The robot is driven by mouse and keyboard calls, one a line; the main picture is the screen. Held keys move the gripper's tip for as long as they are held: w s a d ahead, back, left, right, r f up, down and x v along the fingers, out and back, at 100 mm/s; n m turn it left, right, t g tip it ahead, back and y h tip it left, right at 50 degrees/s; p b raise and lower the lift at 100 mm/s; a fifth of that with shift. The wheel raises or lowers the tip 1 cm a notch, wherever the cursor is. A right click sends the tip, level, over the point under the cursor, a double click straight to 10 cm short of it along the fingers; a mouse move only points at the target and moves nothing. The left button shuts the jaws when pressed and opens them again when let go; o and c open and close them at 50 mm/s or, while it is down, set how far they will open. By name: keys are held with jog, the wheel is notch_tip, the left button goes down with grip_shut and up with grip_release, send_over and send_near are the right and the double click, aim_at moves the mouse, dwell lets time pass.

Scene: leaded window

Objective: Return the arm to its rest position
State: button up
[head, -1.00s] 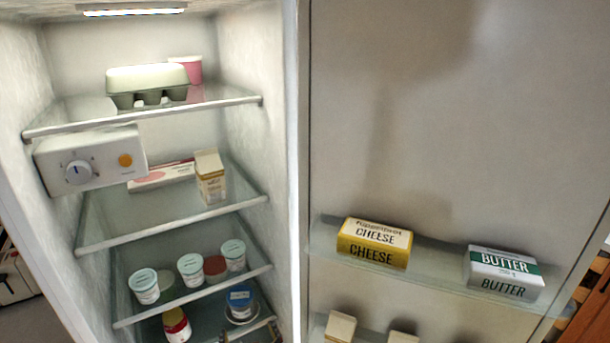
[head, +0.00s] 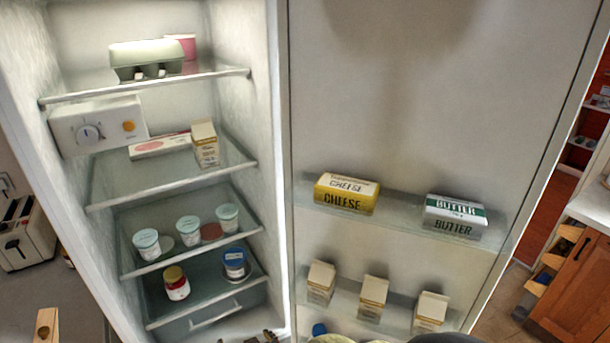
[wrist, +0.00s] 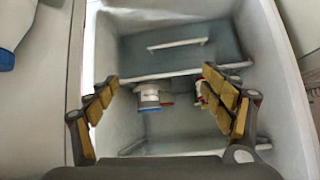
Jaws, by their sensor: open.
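My gripper (wrist: 161,78) is open in the wrist view, its two padded fingers spread apart with nothing held between them. Beyond the fingers lies the lower fridge interior, with a white jar with a blue lid (wrist: 150,98) and a red-and-white jar (wrist: 201,92), partly hidden by the right finger. In the head view the blue-lidded jar (head: 235,264) and the red-and-yellow jar (head: 176,284) stand on the lowest glass shelf.
The open fridge door (head: 425,110) fills the right, holding cheese (head: 346,194), butter (head: 455,217) and several cartons (head: 373,298). Yogurt cups (head: 188,232), a carton (head: 205,144) and an egg box (head: 147,58) sit on shelves. A toaster (head: 27,232) stands left, a wooden cabinet (head: 575,290) right.

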jog(key=s+d+r+n+g, duration=0.15)
jog(key=s+d+g, duration=0.3)
jog(key=s, duration=0.55)
jog(key=s+d+r+m+h, duration=0.2)
jog(key=s+d+r+m, duration=0.1)
jog(key=d+r, duration=0.8)
jog(key=s+d+r+m+t+h, duration=0.1)
jog(key=s+d+r+m+h, duration=0.1)
jog(key=d+r, duration=1)
jog(key=s+d+m, duration=0.1)
jog(key=s+d, duration=0.1)
jog(key=d, duration=0.5)
jog(key=shift+h, duration=0.3)
jog(key=shift+d, duration=0.1)
jog(key=shift+c, duration=0.5)
